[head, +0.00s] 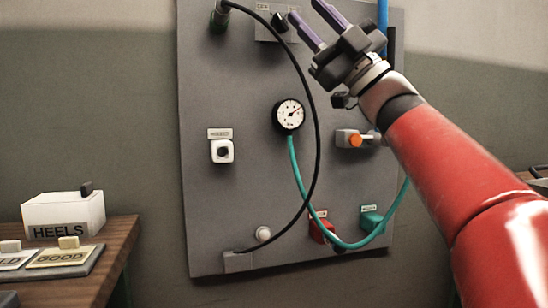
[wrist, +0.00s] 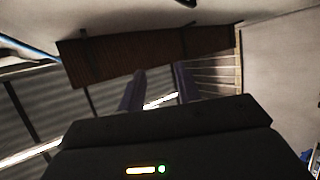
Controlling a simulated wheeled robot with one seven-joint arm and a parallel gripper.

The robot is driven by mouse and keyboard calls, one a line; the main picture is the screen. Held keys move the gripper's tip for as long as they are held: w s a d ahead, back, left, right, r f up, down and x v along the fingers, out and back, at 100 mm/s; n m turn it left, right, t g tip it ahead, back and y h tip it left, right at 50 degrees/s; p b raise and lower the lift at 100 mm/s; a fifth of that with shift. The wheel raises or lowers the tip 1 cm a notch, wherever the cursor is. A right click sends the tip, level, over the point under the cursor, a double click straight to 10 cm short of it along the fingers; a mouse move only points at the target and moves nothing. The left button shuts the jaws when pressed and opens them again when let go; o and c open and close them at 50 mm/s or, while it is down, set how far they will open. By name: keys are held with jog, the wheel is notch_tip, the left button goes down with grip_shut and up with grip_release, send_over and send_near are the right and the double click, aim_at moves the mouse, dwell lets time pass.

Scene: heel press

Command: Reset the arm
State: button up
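My gripper (head: 305,10) is raised in front of the upper part of the grey panel (head: 240,190) in the head view, at the end of my red arm. Its two purple-grey fingers point up and left, with a clear gap between them. In the wrist view the fingers (wrist: 159,78) stand apart with nothing between them. The fingertips are near a small labelled box with a dark switch (head: 275,25) at the panel's top; I cannot tell how far in front of it they are.
The panel carries a gauge (head: 289,114), a white square switch (head: 222,151), an orange knob (head: 356,140), a black cable (head: 312,100) and a teal hose (head: 297,165). At left, a wooden table (head: 122,240) holds a white HEELS box (head: 62,212) and a GOOD tray (head: 62,258).

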jog(key=w+d+f+m+t+h, duration=0.2)
jog(key=d+f+m+t+h, duration=0.2)
jog(key=m+t+h, duration=0.5)
jog(key=w+d+f+m+t+h, duration=0.35)
jog(key=m+t+h, duration=0.25)
jog(key=m+h, duration=0.45)
jog(key=s+d+f+m+g+h, duration=0.1)
jog(key=d+f+m+g+h, duration=0.2)
jog(key=f, duration=0.5)
jog(key=s+d+f+m+g+h, duration=0.15)
jog(key=f+m+h, duration=0.25)
jog(key=f, duration=0.4)
jog(key=s+a+f+g, duration=0.1)
jog(key=s+f+g, duration=0.3)
jog(key=s+f, duration=0.3)
jog(key=s+a+f+g, duration=0.1)
jog(key=s+f+g, duration=0.4)
jog(key=f, duration=1)
jog(key=s+f+g+p, duration=0.1)
jog(key=s+f+g, duration=0.4)
jog(key=s+f, duration=0.4)
notch_tip(320, 180, down, 3)
jog(key=shift+s+a+r, duration=0.1)
jog(key=shift+s+a, duration=0.05)
jog(key=shift+a, duration=0.25)
jog(key=shift+g, duration=0.25)
